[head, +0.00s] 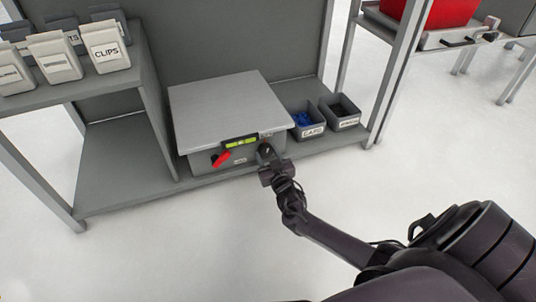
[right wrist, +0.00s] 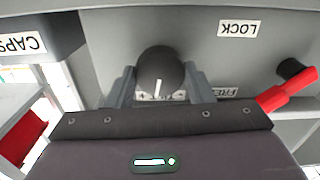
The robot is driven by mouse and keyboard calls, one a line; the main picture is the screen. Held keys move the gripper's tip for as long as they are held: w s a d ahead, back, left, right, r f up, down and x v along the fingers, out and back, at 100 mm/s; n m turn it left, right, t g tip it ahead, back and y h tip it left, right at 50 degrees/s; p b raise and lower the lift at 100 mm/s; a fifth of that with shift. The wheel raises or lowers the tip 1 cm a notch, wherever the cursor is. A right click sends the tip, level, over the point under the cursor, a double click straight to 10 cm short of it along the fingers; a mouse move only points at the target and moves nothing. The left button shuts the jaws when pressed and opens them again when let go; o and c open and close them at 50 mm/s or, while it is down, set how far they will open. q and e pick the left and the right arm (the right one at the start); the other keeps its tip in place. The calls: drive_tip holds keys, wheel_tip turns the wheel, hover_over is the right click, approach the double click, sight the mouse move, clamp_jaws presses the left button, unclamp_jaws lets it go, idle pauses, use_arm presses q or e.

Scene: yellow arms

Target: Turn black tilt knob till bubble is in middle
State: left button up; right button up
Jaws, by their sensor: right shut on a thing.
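A grey box with a flat light top (head: 225,100) stands on the bench shelf. A yellow-green bubble level (head: 241,142) sits on its front upper edge; where the bubble lies is too small to tell. The black tilt knob (right wrist: 160,72) is round with a white mark line, on the box's front right. My right gripper (head: 268,160) is at the knob, and in the right wrist view its fingers (right wrist: 160,92) are shut on the knob from both sides. The knob is mostly hidden by the gripper in the head view. My left gripper is not in view.
A red lever (right wrist: 285,92) on a black pivot, near a LOCK label (right wrist: 239,29), is on the box front beside the knob. Grey bins, including the CAPS bin (head: 312,131), stand right of the box. A shelf with a CLIPS bin (head: 106,50) is at left.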

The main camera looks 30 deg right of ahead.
drive_tip(key=shift+n, duration=0.6)
drive_tip(key=o, duration=1)
drive_tip(key=shift+c, duration=0.2)
drive_tip(key=shift+s, duration=0.1)
drive_tip(key=p+v, duration=0.4)
drive_tip(key=v, duration=0.3)
drive_tip(key=shift+s+p, duration=0.3)
drive_tip(key=shift+p, duration=0.05)
